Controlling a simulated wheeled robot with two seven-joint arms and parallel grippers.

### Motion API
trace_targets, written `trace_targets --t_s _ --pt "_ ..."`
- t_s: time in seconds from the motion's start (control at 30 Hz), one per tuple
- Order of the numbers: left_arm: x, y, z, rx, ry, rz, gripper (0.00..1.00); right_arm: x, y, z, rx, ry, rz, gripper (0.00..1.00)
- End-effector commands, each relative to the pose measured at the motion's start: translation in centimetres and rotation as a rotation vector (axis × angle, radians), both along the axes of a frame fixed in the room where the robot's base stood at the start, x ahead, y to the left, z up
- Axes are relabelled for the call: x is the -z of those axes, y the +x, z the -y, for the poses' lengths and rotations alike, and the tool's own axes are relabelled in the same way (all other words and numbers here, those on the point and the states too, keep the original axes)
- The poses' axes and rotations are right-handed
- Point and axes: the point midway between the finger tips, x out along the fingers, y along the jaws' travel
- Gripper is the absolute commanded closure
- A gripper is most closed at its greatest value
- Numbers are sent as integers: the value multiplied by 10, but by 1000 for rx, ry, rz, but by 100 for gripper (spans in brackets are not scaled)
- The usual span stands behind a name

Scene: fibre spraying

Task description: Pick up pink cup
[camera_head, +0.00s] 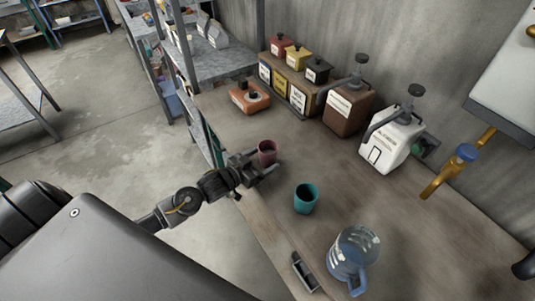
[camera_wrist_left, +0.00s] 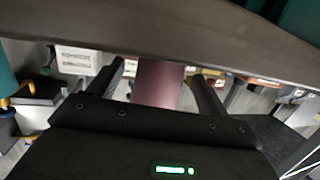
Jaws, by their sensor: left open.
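The pink cup (camera_head: 267,150) stands upright on the wooden workbench (camera_head: 330,170), near its front edge. My left gripper (camera_head: 262,169) comes in from the left at the cup's near side, low over the bench edge. In the left wrist view, which looks upside down, the pink cup (camera_wrist_left: 158,84) shows between the two spread fingers of the left gripper (camera_wrist_left: 166,82). The fingers are open, and I see no clear contact with the cup. My right gripper is not clearly seen.
A teal cup (camera_head: 306,198) stands right of the pink cup. A clear blue-handled jug (camera_head: 353,258) is nearer the front. An orange box (camera_head: 249,97), a brown dispenser (camera_head: 348,104) and a white dispenser (camera_head: 391,140) stand behind. Bare bench lies between them.

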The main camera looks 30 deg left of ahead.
Motion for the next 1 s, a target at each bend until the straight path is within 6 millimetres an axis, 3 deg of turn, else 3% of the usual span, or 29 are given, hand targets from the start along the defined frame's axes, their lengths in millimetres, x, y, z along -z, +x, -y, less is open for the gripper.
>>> trace_targets --t_s 0.03,0.2,0.47,0.83,1.0 --pt "-5 9 3 -1 -1 0 22 -9 -1 0 0 0 -1 0" --pt "2 24 9 0 -1 0 22 -11 -2 0 0 1 -2 0" --pt "4 26 9 0 0 -1 22 -10 -2 -1 1 2 -2 0" --pt "4 26 9 0 0 0 69 -10 -2 -3 2 4 -2 0" --pt "4 26 9 0 0 0 70 -10 -2 -3 2 4 -2 0"
